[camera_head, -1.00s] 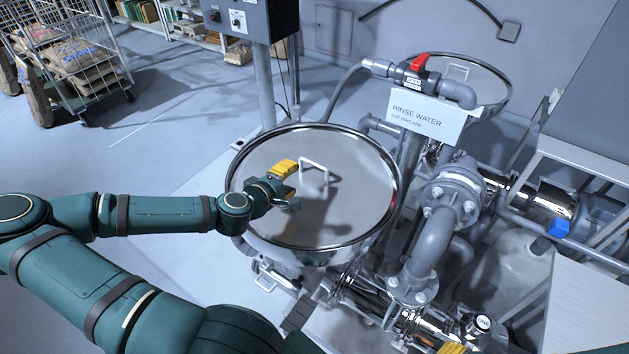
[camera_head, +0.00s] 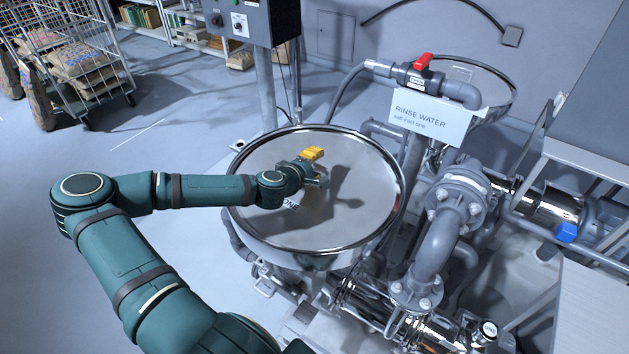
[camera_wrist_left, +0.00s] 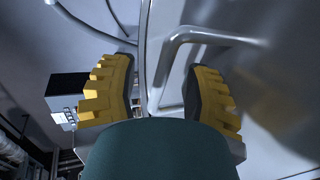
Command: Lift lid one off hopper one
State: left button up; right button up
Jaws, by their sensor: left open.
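Lid one (camera_head: 345,225) is a round shiny metal disc lying on hopper one (camera_head: 300,262), with part of a label reading "ONE" visible on it. My left gripper (camera_head: 316,168) is over the middle of the lid and hides its handle in the head view. In the left wrist view the two yellow-padded fingers stand apart, and the bar handle (camera_wrist_left: 176,62) shows between and beyond them, near the right-hand finger. I cannot tell whether a finger touches it. My right gripper is not in view.
A rinse water pipe with a red valve handle (camera_head: 424,61) and a white sign (camera_head: 430,117) stands close behind right of the hopper. A second round lid (camera_head: 487,75) is behind it. A control box (camera_head: 250,22) on a post stands behind. Open floor lies left.

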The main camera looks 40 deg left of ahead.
aim_at(314, 163)
pick_arm(q)
jog(key=shift+o, duration=0.2)
grip_shut()
jog(key=shift+w, duration=0.1)
notch_tip(314, 163, up, 10)
jog(key=shift+r+p, duration=0.1)
jog(key=shift+p, duration=1.15)
jog(key=o, duration=0.5)
grip_release()
